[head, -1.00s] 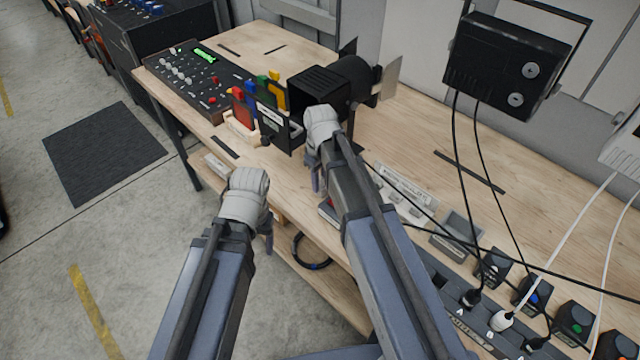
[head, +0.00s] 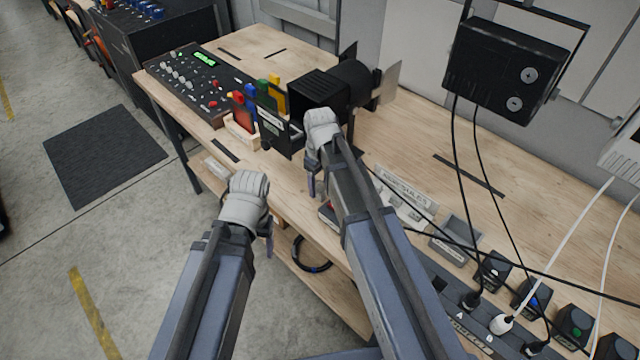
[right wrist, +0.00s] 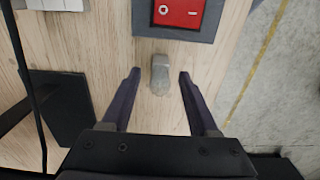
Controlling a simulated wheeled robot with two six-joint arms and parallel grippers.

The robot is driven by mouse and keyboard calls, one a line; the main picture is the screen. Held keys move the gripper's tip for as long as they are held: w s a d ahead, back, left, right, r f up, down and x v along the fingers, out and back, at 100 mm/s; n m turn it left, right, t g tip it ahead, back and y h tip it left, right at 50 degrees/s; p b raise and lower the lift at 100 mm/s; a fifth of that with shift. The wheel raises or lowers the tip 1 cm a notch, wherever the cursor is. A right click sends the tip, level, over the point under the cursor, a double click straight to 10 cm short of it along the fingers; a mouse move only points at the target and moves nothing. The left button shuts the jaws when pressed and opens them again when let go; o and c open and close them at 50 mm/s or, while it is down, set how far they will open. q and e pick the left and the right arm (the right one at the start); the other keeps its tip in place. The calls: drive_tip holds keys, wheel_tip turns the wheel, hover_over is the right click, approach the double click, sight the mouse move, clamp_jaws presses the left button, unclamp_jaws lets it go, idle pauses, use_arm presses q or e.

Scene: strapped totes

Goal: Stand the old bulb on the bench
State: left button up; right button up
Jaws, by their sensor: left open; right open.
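A small bulb-like piece (right wrist: 160,75), grey at one end and clear at the other, is on the wooden bench top in the right wrist view. It lies between the two fingers of my right gripper (right wrist: 158,76), with a gap on each side, and the jaws are open. Whether it touches the bench upright is hard to tell from above. In the head view my right gripper (head: 312,182) is low over the bench's front edge, and my arm hides the piece. My left gripper (head: 268,238), mostly hidden by its wrist, is in front of the bench, open.
A black lamp (head: 322,88) stands on the bench (head: 420,140) behind my right wrist. Coloured filters (head: 258,95) and a control desk (head: 195,80) are to its left. A red switch (right wrist: 178,12) is close beyond the fingers. A grey tray (head: 455,237), cables and plugs are right.

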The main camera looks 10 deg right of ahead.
sight(320, 181)
wheel_tip(320, 181, up, 12)
drive_tip(key=p, duration=1.1)
drive_tip(key=s+a+m+h, duration=0.1)
drive_tip(key=s+a+m, duration=0.2)
drive_tip(key=s+a, duration=0.4)
drive_tip(key=s, duration=0.9)
drive_tip(key=shift+s, duration=0.35)
drive_tip(key=shift+s+a+f, duration=0.1)
drive_tip(key=shift+f, duration=0.1)
